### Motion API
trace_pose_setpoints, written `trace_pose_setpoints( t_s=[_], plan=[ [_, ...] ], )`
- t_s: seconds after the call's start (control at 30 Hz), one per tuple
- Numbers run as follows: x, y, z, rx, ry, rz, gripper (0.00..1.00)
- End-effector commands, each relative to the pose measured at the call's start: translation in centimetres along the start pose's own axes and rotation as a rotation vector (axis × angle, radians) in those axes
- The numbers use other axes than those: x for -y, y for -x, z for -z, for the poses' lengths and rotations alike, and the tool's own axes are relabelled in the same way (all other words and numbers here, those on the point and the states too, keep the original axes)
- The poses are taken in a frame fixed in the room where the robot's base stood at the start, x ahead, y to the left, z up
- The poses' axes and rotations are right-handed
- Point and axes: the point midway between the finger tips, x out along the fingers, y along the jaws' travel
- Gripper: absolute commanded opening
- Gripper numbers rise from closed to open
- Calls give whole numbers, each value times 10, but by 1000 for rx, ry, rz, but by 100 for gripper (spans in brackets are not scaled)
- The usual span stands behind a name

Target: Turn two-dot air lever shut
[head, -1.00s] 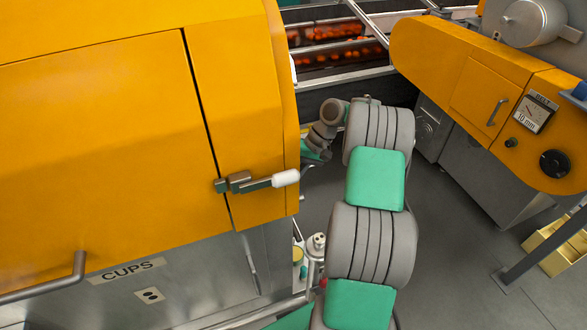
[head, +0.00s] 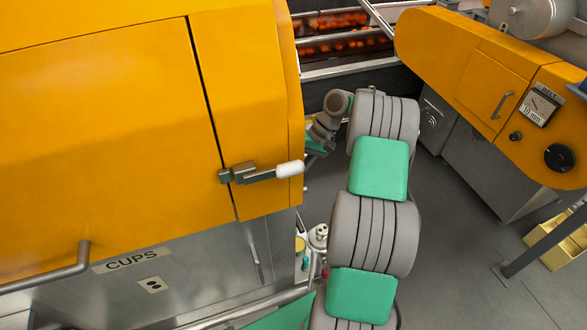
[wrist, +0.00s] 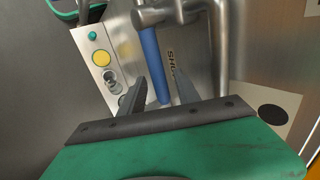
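The air lever is a blue bar (wrist: 150,55) in the wrist view, hanging down from a metal valve and pipe (wrist: 152,16). The letters of a SHUT mark (wrist: 171,65) show just right of it. My gripper (wrist: 161,76) is open, its dark fingers on either side of the lever's lower part, with gaps visible on both sides. Whether they touch it is hard to tell. A pale plate with one black dot (wrist: 272,115) shows at the right, partly hidden by my gripper. In the head view my gripper is hidden behind the orange cabinet.
A panel with a yellow button (wrist: 102,58) and a green button (wrist: 92,35) stands left of the lever. In the head view, the orange cabinet (head: 110,130) with its white-tipped latch (head: 290,169) fills the left. An orange belt housing (head: 480,70) stands right.

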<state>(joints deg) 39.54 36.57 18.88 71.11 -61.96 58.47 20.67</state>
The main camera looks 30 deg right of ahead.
Motion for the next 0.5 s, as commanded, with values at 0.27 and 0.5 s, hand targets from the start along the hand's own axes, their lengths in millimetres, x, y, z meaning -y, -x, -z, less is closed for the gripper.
trace_pose_setpoints(
  t_s=[0.27,0.5],
  plan=[
    [-1,40,2,-4,2,-1,39],
    [0,70,1,0,0,1,39]
  ],
)
